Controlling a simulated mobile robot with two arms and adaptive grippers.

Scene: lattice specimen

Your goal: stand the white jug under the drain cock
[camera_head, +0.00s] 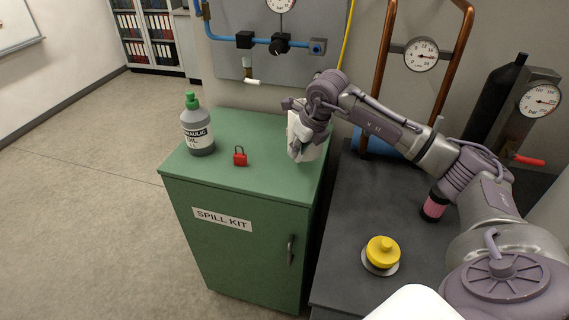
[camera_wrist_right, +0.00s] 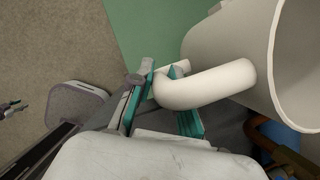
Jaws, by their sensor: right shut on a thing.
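The white jug (camera_head: 309,149) is at the right rear of the green cabinet top, partly hidden by my right gripper (camera_head: 298,149). I cannot tell whether its base touches the top. In the right wrist view my right gripper (camera_wrist_right: 160,99) is shut on the handle of the jug (camera_wrist_right: 238,50), whose wide mouth faces right.
On the green cabinet (camera_head: 265,180) stand a grey oil bottle (camera_head: 198,130) with a green cap and a red padlock (camera_head: 240,157). The top between padlock and wall is clear. A dark bench (camera_head: 345,235) with a yellow knob (camera_head: 382,251) adjoins at right.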

